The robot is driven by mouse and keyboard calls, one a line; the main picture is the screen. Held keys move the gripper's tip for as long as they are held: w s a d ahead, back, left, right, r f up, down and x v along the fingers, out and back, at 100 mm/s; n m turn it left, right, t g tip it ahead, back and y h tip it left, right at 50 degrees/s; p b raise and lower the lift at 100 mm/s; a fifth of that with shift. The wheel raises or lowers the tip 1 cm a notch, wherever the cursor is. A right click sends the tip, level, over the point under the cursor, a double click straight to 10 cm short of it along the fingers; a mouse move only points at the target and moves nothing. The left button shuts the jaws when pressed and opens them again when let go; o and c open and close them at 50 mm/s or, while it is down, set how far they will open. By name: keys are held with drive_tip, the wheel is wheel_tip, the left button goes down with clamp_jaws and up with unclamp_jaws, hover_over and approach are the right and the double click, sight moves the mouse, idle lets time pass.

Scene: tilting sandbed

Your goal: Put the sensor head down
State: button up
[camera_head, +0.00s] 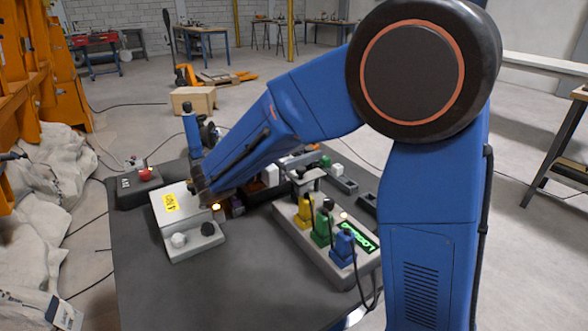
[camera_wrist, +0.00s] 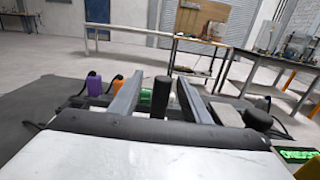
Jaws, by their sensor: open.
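My gripper (camera_wrist: 160,77) is open, with its two grey fingers apart in the wrist view. An upright black cylinder (camera_wrist: 160,96) shows between the fingers; I cannot tell how far beyond them it stands, or whether it belongs to the sensor head. No other thing can be surely picked out as the sensor head. In the head view my blue arm reaches left over the dark table (camera_head: 240,290), and the arm hides most of the gripper.
A logger panel (camera_head: 310,245) bears yellow, green and blue plugs with cables. The front of the table is clear.

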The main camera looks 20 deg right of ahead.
sight(313, 149)
drive_tip(key=x, duration=0.3)
drive_tip(key=shift+s+d+r, duration=0.1)
drive_tip(key=shift+s+d, duration=0.05)
drive_tip(key=shift+d, duration=0.3)
drive_tip(key=shift+w+d, duration=0.25)
drive_tip(key=shift+d, duration=0.3)
clamp_jaws()
